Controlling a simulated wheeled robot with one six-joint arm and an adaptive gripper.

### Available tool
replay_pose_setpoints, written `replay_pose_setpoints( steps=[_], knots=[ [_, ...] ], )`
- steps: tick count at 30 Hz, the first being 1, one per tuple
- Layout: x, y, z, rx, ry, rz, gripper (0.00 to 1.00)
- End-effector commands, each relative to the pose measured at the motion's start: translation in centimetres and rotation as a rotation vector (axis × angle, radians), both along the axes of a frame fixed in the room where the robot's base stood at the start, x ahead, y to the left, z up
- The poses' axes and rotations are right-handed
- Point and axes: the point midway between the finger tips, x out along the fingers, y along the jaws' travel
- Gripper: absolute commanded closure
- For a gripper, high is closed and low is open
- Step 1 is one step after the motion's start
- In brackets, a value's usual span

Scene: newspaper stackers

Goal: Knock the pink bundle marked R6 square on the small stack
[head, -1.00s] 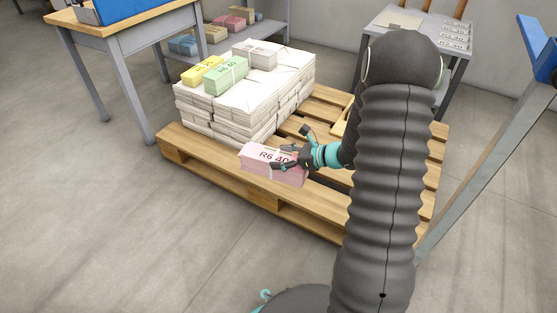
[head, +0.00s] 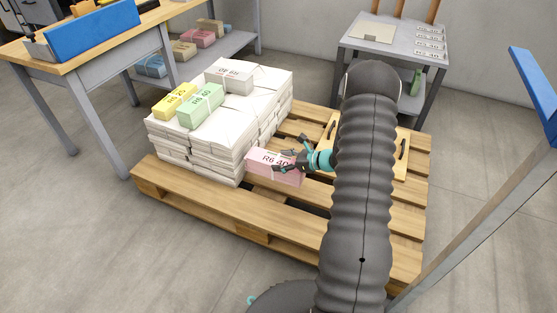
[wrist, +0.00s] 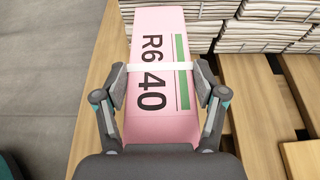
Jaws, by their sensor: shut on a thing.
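The pink bundle marked R6 40 (head: 262,160) has a white band around it. My gripper (head: 290,161) is shut on it, and in the wrist view the two fingers press its long sides at the band (wrist: 160,82). The bundle is in front of the right part of the white newspaper stack (head: 215,150); in the wrist view its far end is close to the stack's side, and I cannot tell if they touch. On the stack lie a yellow bundle (head: 174,101), a green bundle marked R6 (head: 200,104) and a white bundle (head: 230,76).
The stack stands on a wooden pallet (head: 230,219), whose front boards are bare. A board with slots (head: 401,155) lies on the pallet at the right. A grey table (head: 352,42) stands behind, a wooden workbench (head: 70,58) at left, and a shelf with bundles (head: 183,48) behind.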

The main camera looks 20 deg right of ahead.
Motion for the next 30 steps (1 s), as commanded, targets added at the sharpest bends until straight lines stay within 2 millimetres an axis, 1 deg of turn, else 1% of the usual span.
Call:
replay_pose_setpoints(
  steps=[5, 19, 24, 30],
  knots=[
    [0.0, -0.2, -1.3, 0.000, -0.004, -0.003, 0.99],
    [0.1, 0.0, -6.2, 0.001, -0.003, 0.001, 0.99],
    [0.1, 0.1, -7.0, 0.000, -0.004, 0.001, 0.99],
    [0.1, 0.1, -7.1, 0.000, -0.004, 0.002, 0.99]
  ],
)
